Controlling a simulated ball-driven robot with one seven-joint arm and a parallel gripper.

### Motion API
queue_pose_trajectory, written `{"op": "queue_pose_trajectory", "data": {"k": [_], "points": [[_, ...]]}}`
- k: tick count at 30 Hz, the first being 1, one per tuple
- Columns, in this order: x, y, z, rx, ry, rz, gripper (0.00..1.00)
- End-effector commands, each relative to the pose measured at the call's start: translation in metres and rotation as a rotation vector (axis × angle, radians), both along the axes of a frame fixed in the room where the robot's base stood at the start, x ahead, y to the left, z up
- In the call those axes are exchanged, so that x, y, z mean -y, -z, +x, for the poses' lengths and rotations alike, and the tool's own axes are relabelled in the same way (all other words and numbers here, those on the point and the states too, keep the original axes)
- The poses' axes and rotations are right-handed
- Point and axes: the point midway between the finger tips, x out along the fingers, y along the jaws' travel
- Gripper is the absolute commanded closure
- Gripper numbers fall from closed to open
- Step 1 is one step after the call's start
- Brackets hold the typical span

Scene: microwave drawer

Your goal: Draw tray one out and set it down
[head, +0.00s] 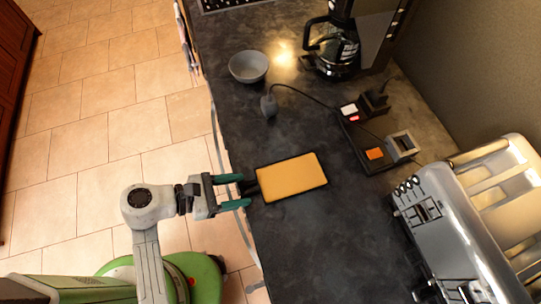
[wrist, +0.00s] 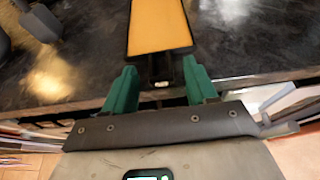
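A flat tray (head: 291,177) with an orange-yellow surface and a dark rim lies on the dark countertop near its edge. It also shows in the wrist view (wrist: 158,25). Its short dark handle (wrist: 162,70) points toward my gripper. My gripper (head: 240,190) is at the counter edge, with its two teal fingers apart, one on each side of the handle. In the wrist view, gaps show between the handle and both fingers (wrist: 161,84). The gripper is open and holds nothing. No drawer or microwave can be made out.
A grey bowl (head: 248,67) and a coffee maker (head: 332,45) stand farther back. A power strip (head: 364,140) with plugs and a cable lies right of the tray. A metal toaster (head: 455,225) stands at the right. The counter in front of the toaster is clear.

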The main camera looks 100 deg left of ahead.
Motion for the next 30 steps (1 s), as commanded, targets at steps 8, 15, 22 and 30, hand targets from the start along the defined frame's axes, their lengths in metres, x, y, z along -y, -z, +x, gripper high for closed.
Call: {"op": "queue_pose_trajectory", "data": {"k": [8,15,22,30], "points": [[0.0,0.0,0.0,-0.001,0.0,-0.001,0.39],[0.01,-0.007,-0.019,-0.001,-0.004,0.002,0.39],[0.028,-0.023,-0.048,0.001,-0.008,0.003,0.39],[0.043,-0.034,-0.071,-0.001,-0.005,0.001,0.39]]}}
